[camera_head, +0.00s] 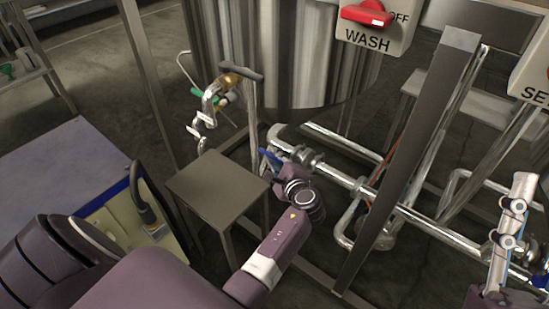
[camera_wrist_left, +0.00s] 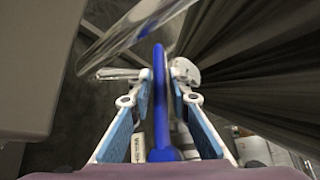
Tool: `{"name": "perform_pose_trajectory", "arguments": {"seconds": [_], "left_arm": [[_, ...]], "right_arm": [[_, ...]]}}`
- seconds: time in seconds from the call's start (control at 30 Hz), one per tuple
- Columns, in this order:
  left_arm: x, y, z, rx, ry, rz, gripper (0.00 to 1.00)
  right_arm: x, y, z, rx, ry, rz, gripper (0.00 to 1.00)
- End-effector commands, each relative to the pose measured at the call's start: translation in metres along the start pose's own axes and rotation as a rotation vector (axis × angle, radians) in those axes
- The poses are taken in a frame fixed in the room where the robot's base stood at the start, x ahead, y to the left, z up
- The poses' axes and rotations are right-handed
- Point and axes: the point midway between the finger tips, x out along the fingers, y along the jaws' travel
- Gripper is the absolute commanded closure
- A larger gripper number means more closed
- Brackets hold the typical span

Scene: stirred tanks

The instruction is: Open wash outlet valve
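The wash outlet valve has a flat blue handle (camera_head: 268,158), low on the pipe below the large metal tank. In the left wrist view the handle (camera_wrist_left: 159,100) stands edge-on between the two blue-padded fingers of my left gripper (camera_wrist_left: 159,78). Narrow gaps show between pads and handle, so the gripper looks open around it; any contact at the tips is unclear. In the head view my left gripper (camera_head: 275,164) is at the handle and partly hides the valve. My right gripper (camera_head: 509,228) is at the lower right edge, seen side-on; its opening cannot be told.
The tank (camera_head: 290,50) carries a WASH panel (camera_head: 376,28) with a red switch. A small square metal table (camera_head: 217,187) stands just left of my left gripper. A slanted metal post (camera_head: 415,150) and horizontal pipes (camera_head: 420,222) lie to the right.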

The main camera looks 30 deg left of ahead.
Motion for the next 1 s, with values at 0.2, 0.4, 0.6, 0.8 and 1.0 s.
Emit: {"name": "perform_pose_trajectory", "arguments": {"seconds": [0.2, 0.4, 0.6, 0.8, 1.0], "left_arm": [[0.000, 0.000, 0.000, 0.000, 0.000, 0.000, 0.71], [-0.002, -0.003, 0.001, 0.000, 0.001, 0.000, 0.71], [-0.010, -0.029, 0.016, -0.005, -0.001, -0.003, 0.71], [-0.021, -0.063, 0.035, -0.006, 0.000, -0.006, 0.71], [-0.027, -0.083, 0.047, -0.003, 0.000, -0.007, 0.71]], "right_arm": [[0.000, 0.000, 0.000, 0.000, 0.001, 0.000, 0.60], [0.000, 0.000, 0.000, 0.001, 0.001, 0.000, 0.60], [0.000, 0.000, 0.000, 0.001, 0.001, 0.000, 0.60], [0.000, 0.000, 0.000, 0.001, 0.001, 0.000, 0.60], [0.000, 0.000, 0.000, 0.001, 0.001, 0.000, 0.60]]}}
